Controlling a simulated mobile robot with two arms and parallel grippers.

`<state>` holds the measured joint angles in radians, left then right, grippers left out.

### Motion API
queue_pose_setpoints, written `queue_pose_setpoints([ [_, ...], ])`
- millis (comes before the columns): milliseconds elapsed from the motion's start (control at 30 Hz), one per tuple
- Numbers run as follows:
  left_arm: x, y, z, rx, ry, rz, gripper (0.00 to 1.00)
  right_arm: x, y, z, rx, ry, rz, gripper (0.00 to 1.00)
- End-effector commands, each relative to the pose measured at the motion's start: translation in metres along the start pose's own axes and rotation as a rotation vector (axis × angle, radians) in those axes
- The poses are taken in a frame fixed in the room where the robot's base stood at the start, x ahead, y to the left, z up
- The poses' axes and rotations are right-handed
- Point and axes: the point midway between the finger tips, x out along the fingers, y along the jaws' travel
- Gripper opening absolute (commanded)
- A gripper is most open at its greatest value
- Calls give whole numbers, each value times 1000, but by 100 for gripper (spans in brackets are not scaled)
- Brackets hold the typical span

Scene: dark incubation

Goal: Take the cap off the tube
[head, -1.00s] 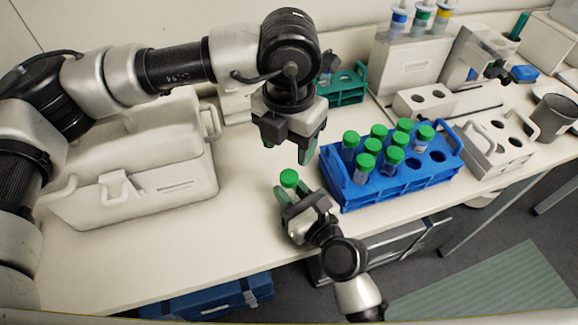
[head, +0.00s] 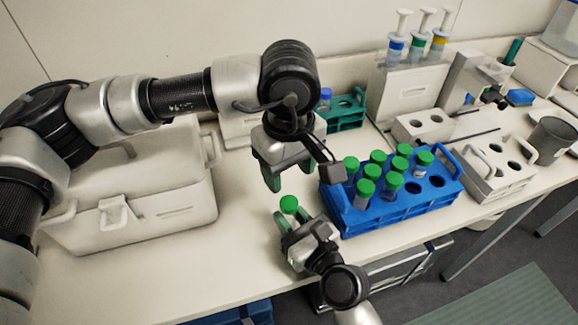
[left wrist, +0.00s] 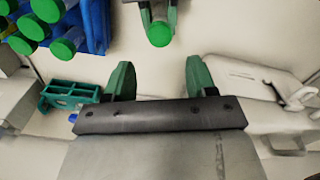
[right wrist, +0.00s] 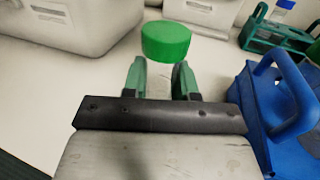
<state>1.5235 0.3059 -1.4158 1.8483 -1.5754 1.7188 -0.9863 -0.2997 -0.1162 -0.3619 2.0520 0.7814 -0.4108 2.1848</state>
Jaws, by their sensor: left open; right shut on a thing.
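The green cap (head: 289,204) tops a tube that my right gripper (head: 291,218) is shut on, above the front of the bench. The cap sticks up clear of the fingers; the tube body is mostly hidden between them. The cap also shows in the right wrist view (right wrist: 166,40), beyond the fingertips, and in the left wrist view (left wrist: 159,34). My left gripper (head: 289,176) is open and empty, fingers pointing down, a little above and behind the cap. In the left wrist view the cap lies between the lines of the two fingers, beyond their tips and apart from them.
A blue rack (head: 400,208) with several green-capped tubes stands close to the right of both grippers. A teal rack (head: 345,118) is behind. A large pale case (head: 130,200) stands at the left. White holders and a grey cup (head: 553,138) are further right.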

Motion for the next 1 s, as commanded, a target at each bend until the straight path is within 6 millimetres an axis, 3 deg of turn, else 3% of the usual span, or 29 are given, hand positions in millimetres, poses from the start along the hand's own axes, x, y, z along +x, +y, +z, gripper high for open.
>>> queue_pose_setpoints([
  [300, 0, 0, 0, 631, 0, 0, 56, 0, 0, 0, 0, 0, 0, 0],
  [500, 0, 0, 0, 932, 0, 0, 56, 0, 0, 0, 0, 0, 0, 0],
  [767, 4, 0, 0, 1086, -2, -1, 56, 0, 0, 0, 0, 0, 0, 0],
  [1000, 36, 0, 0, 1089, -4, -3, 56, 0, 0, 0, 0, 0, 0, 0],
])
